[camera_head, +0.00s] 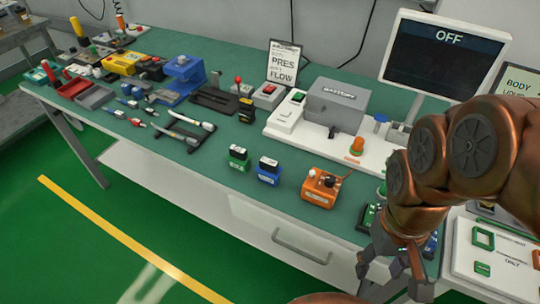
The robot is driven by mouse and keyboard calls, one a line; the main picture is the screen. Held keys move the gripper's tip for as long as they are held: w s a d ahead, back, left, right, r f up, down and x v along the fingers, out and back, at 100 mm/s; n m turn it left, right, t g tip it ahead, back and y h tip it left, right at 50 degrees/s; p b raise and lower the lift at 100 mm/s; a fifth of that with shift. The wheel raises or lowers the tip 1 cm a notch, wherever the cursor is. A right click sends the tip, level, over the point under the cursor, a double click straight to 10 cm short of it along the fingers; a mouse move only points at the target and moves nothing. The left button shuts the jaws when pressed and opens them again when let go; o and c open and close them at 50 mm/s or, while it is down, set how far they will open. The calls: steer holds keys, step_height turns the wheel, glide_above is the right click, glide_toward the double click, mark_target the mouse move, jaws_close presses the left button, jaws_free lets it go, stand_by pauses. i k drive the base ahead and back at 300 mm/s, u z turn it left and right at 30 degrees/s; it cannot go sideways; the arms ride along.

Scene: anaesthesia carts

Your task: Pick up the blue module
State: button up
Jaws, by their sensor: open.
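Another partly blue item (430,246) shows beside my wrist, mostly hidden by my arm.
A green module (238,158) stands just left of the blue one, and an orange box (321,187) with knobs stands to its right. A white and grey battery unit (335,103) stands behind. A monitor (445,55) reads OFF. My copper arm covers the right side.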

mark_target(268, 170)
steer(key=u, duration=0.05)
steer(key=k, duration=0.5)
steer(key=u, duration=1.5)
steer(key=i, duration=0.5)
